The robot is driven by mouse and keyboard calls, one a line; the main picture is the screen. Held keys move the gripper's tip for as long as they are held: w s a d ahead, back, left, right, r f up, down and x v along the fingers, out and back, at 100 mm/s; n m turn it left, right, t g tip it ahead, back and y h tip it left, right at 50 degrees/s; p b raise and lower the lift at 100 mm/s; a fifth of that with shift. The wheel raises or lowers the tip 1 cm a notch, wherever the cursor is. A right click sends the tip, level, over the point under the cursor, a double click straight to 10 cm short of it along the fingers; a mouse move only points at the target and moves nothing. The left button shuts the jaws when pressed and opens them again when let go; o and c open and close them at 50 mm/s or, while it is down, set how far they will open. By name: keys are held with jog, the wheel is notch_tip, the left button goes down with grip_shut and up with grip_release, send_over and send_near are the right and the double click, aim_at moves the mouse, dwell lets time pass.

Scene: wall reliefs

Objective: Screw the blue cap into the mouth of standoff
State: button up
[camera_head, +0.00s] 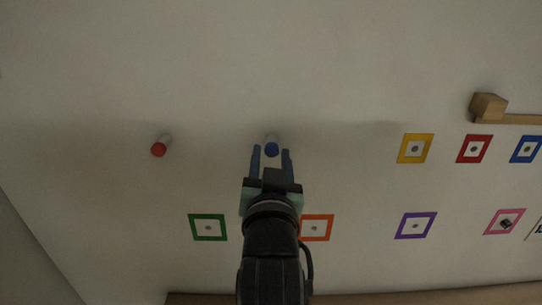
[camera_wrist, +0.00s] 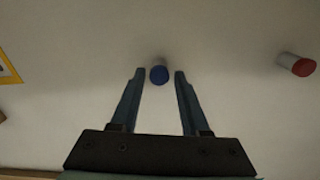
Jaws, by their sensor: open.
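The blue cap (camera_head: 271,150) sits at the end of a pale standoff (camera_head: 271,138) that sticks out from the wall. In the wrist view the blue cap (camera_wrist: 158,75) shows between the tips of my gripper (camera_wrist: 159,74), with a clear gap on both sides. My gripper (camera_head: 271,151) is open and empty, its two fingers pointing at the wall on either side of the cap. The standoff is mostly hidden behind the cap in the wrist view. I cannot tell how far the cap is screwed in.
A red-capped standoff (camera_head: 159,149) is to the left; it also shows in the wrist view (camera_wrist: 303,67). Coloured square frames, such as green (camera_head: 208,227), orange (camera_head: 317,228) and yellow (camera_head: 415,148), are on the wall. A wooden block (camera_head: 488,106) protrudes at upper right. The wall above is bare.

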jog(key=n, duration=0.6)
jog(key=shift+c, duration=0.2)
grip_shut()
jog(key=shift+m, duration=0.6)
jog(key=shift+c, duration=0.9)
grip_release()
jog(key=shift+m, duration=0.4)
jog(key=o, duration=0.5)
